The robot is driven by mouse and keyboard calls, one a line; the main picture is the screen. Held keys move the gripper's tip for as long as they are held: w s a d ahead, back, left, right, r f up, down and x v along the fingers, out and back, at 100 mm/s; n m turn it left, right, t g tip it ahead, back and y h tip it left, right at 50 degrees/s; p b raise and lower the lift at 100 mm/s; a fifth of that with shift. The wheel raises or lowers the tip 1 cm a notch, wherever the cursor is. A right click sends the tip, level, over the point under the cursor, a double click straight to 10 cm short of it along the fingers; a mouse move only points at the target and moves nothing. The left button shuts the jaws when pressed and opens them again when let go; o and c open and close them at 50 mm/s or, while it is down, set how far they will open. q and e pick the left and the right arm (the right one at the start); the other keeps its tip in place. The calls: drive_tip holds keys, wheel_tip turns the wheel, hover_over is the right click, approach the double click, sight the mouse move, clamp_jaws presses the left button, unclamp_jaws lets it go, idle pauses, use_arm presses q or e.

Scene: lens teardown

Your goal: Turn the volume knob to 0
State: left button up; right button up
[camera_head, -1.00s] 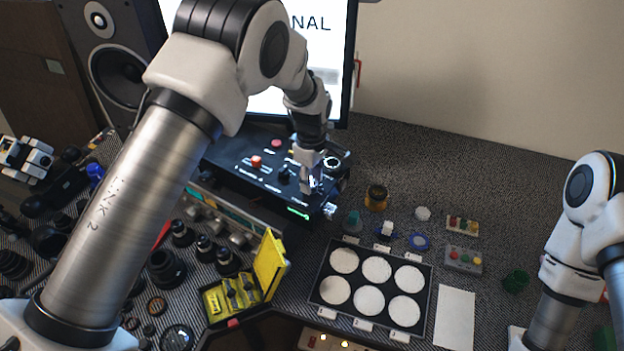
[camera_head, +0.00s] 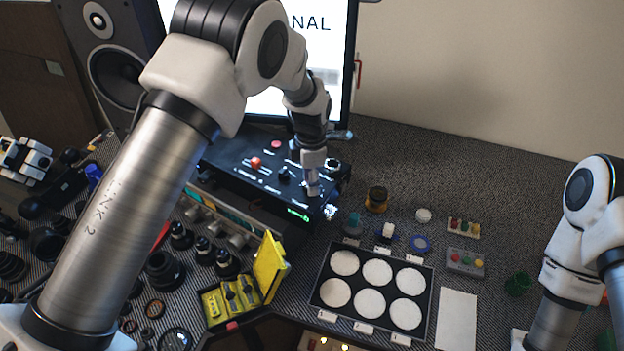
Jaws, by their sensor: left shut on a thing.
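A black control box (camera_head: 243,178) with red buttons and knobs on its top stands below the monitor. A green lit display (camera_head: 298,215) shows on its front edge. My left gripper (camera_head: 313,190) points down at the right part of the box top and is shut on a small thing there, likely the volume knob. The fingers hide that knob, so its pointer cannot be read. A round dial (camera_head: 333,164) and a black knob (camera_head: 284,173) stand beside the gripper. My right arm is at the right edge; its gripper is out of view.
A black tray with white discs (camera_head: 328,272) lies in front of the box on the right. A yellow open case (camera_head: 268,268) stands at front centre. Lenses crowd the left. Small jars and button boxes (camera_head: 464,261) lie right. The back right table is clear.

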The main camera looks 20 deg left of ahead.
use_arm(q)
drive_tip(key=shift+s+f+n, duration=0.15)
drive_tip(key=shift+f+n, duration=0.1)
drive_tip(key=shift+n, duration=0.05)
drive_tip(key=o, duration=1.1)
drive_tip(key=shift+o, duration=0.2)
drive_tip(key=shift+a+r, duration=0.1)
drive_tip(key=shift+a, duration=0.05)
wheel_tip(320, 180, up, 12)
